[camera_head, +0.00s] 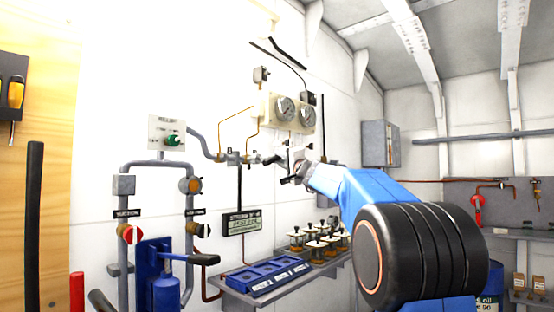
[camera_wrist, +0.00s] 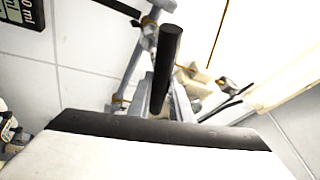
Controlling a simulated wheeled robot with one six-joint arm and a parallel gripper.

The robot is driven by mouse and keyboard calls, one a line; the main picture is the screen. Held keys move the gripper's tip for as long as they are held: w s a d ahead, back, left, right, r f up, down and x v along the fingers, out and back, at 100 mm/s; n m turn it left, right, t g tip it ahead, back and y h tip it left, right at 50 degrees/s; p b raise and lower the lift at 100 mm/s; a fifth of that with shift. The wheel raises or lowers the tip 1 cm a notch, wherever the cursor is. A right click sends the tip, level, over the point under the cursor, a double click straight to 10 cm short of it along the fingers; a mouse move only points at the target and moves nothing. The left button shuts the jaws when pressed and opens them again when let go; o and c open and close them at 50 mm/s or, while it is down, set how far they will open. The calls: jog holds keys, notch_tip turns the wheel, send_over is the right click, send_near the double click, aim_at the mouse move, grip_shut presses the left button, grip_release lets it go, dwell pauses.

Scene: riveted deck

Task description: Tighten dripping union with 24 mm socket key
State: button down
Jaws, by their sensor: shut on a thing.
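My gripper (camera_head: 292,178) is in front of the wall pipework, at the end of my blue arm. It is shut on a dark bar-shaped tool, which looks like the socket key (camera_wrist: 167,58); the wrist view shows it standing out from between the jaws. Its socket end and size cannot be made out. A horizontal pipe run with metal fittings (camera_head: 236,158) lies just left of my gripper, below the gauges. The union is probably among these fittings. I see no drip, and I cannot tell whether the tool touches a fitting.
Two round gauges (camera_head: 285,108) sit on a cream panel above. Below are a shelf with a blue tray (camera_head: 262,280) and several small glass-bodied cups (camera_head: 318,250). A blue hand pump (camera_head: 160,275) and valves with red handles (camera_head: 128,233) stand at the left.

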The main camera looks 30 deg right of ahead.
jog(key=shift+s+d, duration=0.25)
jog(key=shift+s, duration=0.4)
jog(key=shift+s+d, duration=0.2)
jog(key=shift+s, duration=0.45)
jog(key=s+d, duration=0.3)
jog(key=s, duration=0.7)
jog(key=s+d, duration=0.4)
jog(key=s, duration=0.6)
jog(key=shift+s+d, duration=0.25)
jog(key=shift+s, duration=0.1)
